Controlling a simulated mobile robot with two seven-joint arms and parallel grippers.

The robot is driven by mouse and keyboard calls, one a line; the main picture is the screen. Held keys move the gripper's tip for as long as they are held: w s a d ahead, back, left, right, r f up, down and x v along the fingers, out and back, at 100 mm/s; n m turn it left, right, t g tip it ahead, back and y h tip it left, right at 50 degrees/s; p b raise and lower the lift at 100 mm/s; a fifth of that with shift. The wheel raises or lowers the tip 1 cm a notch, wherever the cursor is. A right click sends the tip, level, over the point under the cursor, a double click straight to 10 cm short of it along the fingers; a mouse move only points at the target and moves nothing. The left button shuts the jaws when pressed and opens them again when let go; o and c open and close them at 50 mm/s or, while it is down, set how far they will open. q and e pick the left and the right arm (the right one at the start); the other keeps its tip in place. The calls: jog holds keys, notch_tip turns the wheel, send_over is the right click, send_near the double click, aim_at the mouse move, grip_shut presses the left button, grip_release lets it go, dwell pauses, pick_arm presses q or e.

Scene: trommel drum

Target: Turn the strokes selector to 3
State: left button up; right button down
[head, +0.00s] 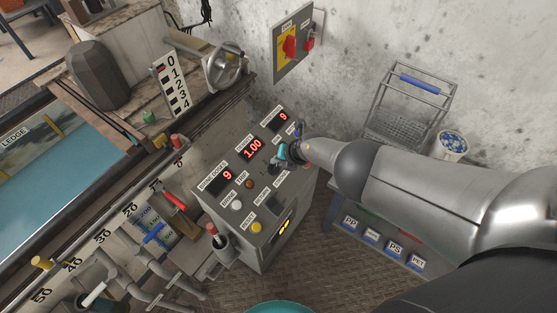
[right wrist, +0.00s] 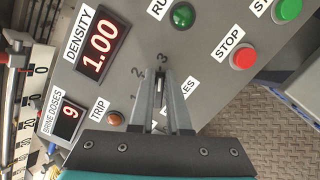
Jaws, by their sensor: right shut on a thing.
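The strokes selector (right wrist: 159,82) is on the sloped grey control panel, mostly hidden between my right fingers in the right wrist view. My right gripper (right wrist: 160,92) is shut on it. The printed marks 2 and 3 show just beyond the fingertips, with the 3 nearly straight ahead of them. The selector's exact pointing is hard to tell. The "STROKES" label is partly covered by a finger. In the head view my right gripper (head: 290,154) reaches the panel's right side from the right, and it hides the selector. My left gripper is not in view.
Near the selector are a green run button (right wrist: 183,15), a red stop button (right wrist: 243,55), an orange trip lamp (right wrist: 115,118) and the density display (right wrist: 103,46) reading 1.00. A wire rack (head: 405,105) stands behind my right arm. A red-yellow switch box (head: 291,46) is on the wall.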

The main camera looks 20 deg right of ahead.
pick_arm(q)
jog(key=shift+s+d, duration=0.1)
pick_arm(e)
jog(key=c, duration=0.9)
grip_release()
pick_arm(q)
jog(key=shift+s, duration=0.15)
